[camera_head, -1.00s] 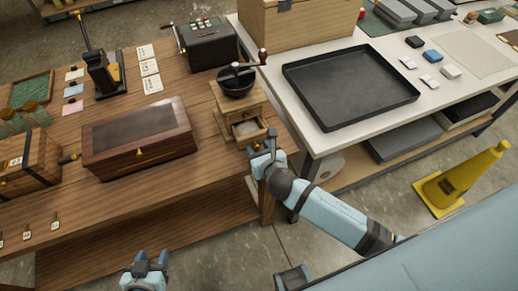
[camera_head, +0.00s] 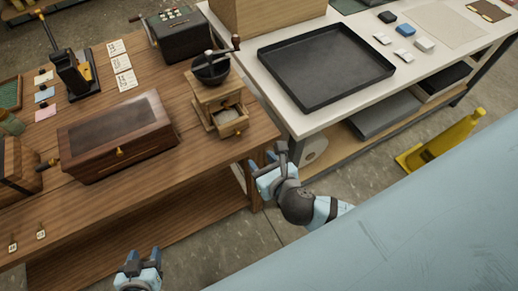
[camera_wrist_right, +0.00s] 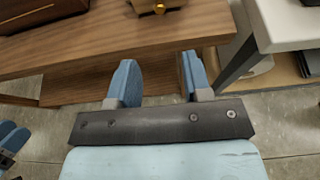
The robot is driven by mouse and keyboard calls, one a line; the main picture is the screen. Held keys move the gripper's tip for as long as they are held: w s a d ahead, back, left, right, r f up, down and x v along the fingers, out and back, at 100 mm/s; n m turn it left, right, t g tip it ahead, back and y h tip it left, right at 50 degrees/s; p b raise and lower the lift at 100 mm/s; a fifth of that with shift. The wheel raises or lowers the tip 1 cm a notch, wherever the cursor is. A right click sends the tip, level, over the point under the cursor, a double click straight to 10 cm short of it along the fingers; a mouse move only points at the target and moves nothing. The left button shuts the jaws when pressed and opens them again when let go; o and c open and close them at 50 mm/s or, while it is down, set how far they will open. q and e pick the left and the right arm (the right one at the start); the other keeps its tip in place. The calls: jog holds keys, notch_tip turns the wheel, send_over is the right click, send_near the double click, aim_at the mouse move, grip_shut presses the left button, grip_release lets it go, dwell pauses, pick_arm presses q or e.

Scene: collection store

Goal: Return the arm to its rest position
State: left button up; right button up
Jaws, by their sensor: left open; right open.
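My right gripper (camera_head: 265,167) is open and empty, in front of the wooden table's (camera_head: 205,172) right front corner and below the coffee grinder. Its two blue fingers (camera_wrist_right: 158,80) are apart in the right wrist view, with nothing between them. My left gripper (camera_head: 140,262) is open and empty low in the head view, in front of the table. The wooden coffee grinder (camera_head: 218,92) stands on the table with its small drawer (camera_head: 229,115) pulled out and pale stuff inside.
A wooden box with a dark lid (camera_head: 117,138) lies on the table. A white table (camera_head: 310,118) with a black tray (camera_head: 325,65) stands to the right. Bare floor (camera_head: 215,235) shows between my grippers.

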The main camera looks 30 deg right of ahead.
dwell(0.5)
jog(key=s+d+f+m+g+y+p, duration=0.1)
jog(key=s+f+m+p, duration=0.1)
jog(key=m, duration=1.4)
jog(key=s+d+f+m+g+y+p, duration=0.1)
jog(key=s+f+m+p, duration=0.2)
jog(key=m, duration=1.4)
jog(key=shift+s+d+f+g+y, duration=0.2)
jog(key=shift+s+f+g+y, duration=0.1)
jog(key=shift+s+y, duration=0.1)
